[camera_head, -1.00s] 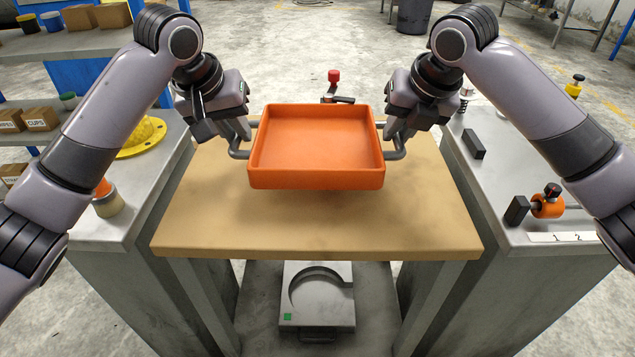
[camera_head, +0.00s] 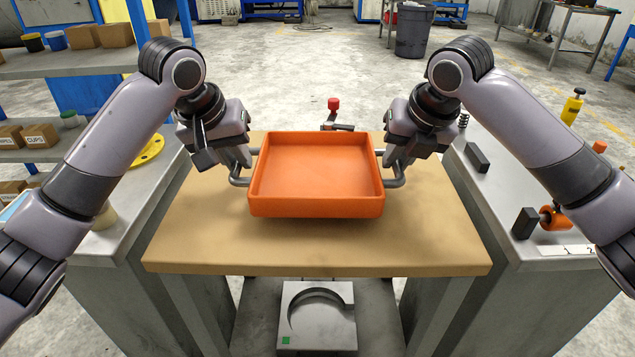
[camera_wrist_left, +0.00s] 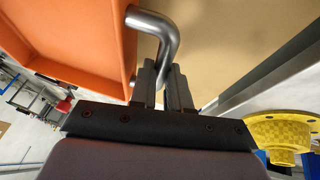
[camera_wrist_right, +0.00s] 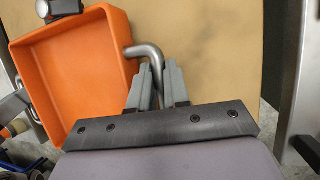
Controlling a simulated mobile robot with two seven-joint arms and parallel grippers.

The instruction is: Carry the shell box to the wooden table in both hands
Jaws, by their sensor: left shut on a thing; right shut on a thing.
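The shell box (camera_head: 316,165) is an orange, open, empty tray with a grey bar handle at each side. It is level over the middle of the wooden table (camera_head: 210,240), with a soft shadow under it. It looks a little above the top, but I cannot tell the exact gap. My left gripper (camera_head: 240,163) is shut on the left handle (camera_wrist_left: 160,28), which also shows in the left wrist view. My right gripper (camera_head: 394,163) is shut on the right handle (camera_wrist_right: 148,52), which also shows in the right wrist view. The box's underside is hidden.
Grey benches flank the table; the right one carries a black block (camera_head: 477,157) and an orange fitting (camera_head: 553,218). A yellow flanged part (camera_wrist_left: 285,132) is on the left bench. A red-knobbed item (camera_head: 334,105) is behind the box. A grey mould block (camera_head: 317,318) lies below the table front.

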